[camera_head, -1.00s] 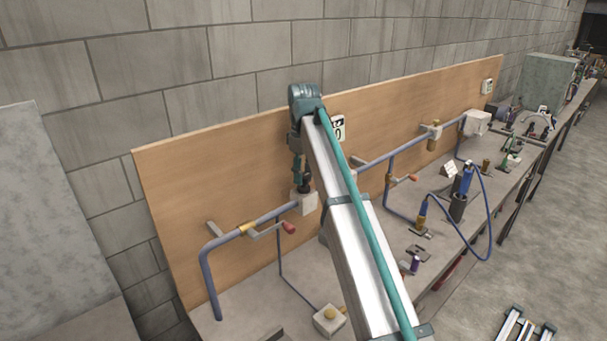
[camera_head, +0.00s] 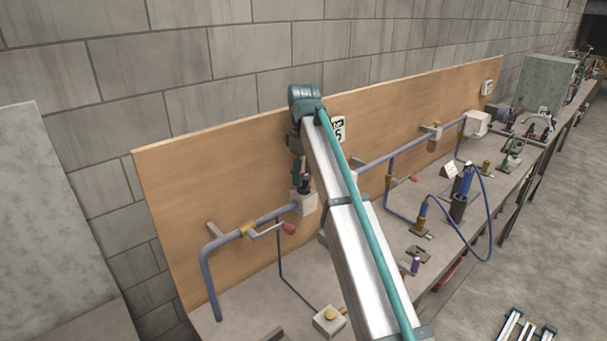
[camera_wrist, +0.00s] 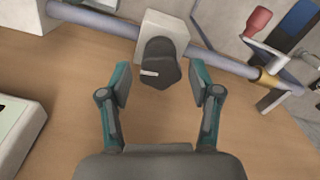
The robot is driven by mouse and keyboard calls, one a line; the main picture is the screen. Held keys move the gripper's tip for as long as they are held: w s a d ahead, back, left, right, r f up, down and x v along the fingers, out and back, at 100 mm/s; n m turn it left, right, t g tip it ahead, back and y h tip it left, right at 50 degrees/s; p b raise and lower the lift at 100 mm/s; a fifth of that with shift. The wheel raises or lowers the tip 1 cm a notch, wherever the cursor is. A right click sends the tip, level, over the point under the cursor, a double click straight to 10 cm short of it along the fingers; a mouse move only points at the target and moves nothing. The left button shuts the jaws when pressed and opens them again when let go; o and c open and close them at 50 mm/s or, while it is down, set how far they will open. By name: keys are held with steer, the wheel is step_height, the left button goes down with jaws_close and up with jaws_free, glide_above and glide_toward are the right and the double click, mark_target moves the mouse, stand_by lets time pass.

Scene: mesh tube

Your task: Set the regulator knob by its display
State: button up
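The regulator is a white block on a blue-grey pipe, seen in the head view (camera_head: 304,205) and the wrist view (camera_wrist: 165,28). Its dark knob (camera_wrist: 158,68) has a white pointer mark that points left in the wrist view. My gripper (camera_wrist: 161,76) is open, with one teal-and-grey finger on each side of the knob and a visible gap to each. The white display (camera_head: 339,131) on the wooden board is partly covered by my arm in the head view; its large digit looks like a 5 or a 6. In the head view my gripper is small and partly hidden.
A red-handled valve lever (camera_head: 288,228) sits on the pipe beside the regulator; it also shows in the wrist view (camera_wrist: 258,20). The wooden board (camera_head: 190,190) stands close behind. The bench holds several fittings and a blue hose (camera_head: 489,225) at the right.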

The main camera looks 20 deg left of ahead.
stand_by(0.3)
step_height(320, 180, up, 8)
steer(key=shift+f, duration=0.25)
stand_by(1.8)
